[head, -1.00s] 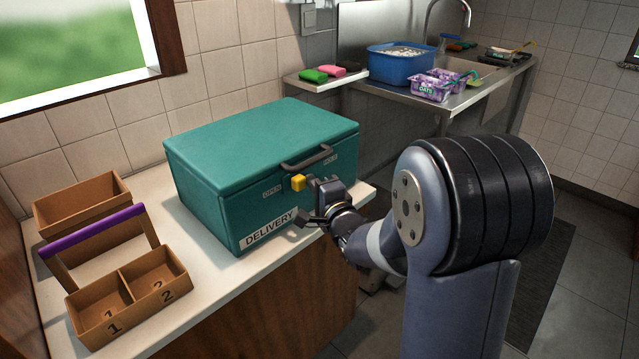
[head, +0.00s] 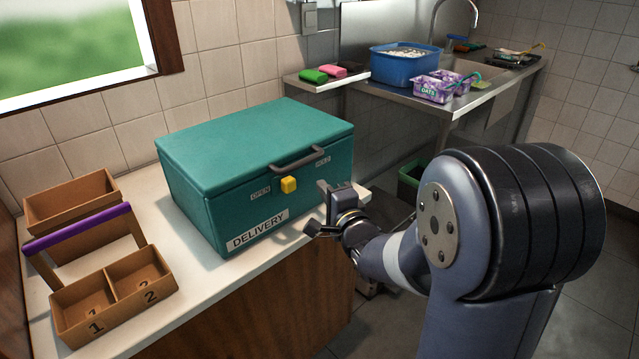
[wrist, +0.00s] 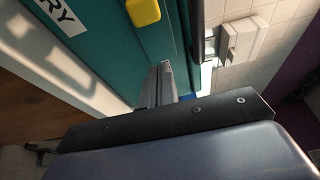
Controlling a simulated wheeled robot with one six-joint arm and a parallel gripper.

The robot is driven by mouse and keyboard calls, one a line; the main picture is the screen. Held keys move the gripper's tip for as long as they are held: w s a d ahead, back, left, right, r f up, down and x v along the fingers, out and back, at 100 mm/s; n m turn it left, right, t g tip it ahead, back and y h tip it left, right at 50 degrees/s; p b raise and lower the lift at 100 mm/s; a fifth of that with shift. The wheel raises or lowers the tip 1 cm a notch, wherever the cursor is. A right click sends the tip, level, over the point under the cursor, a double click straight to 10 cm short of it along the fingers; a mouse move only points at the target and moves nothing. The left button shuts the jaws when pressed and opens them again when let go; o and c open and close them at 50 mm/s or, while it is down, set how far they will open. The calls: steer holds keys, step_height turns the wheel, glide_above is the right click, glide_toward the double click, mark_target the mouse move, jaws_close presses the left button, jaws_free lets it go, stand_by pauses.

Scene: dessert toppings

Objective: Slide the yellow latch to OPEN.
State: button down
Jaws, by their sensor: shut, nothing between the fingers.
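The yellow latch (head: 289,184) is on the front of the teal case (head: 262,145), between the OPEN label (head: 260,193) at its left and a second, hard-to-read label (head: 322,161) at its right. The latch is nearer the OPEN label. It also shows at the top of the wrist view (wrist: 143,12). My gripper (head: 322,188) is shut and empty, to the right of the latch and apart from it. In the wrist view its closed fingers (wrist: 161,72) point toward the case front, below and right of the latch.
A dark handle (head: 299,158) sits on the case front above the latch. A wooden caddy with a purple handle (head: 78,228) stands left on the white counter. A sink bench holds a blue tub (head: 404,66) and purple oats packs (head: 432,88).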

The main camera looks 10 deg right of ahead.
steer(key=v, duration=0.5)
steer(key=shift+s+d, duration=0.1)
steer(key=shift+s, duration=0.2)
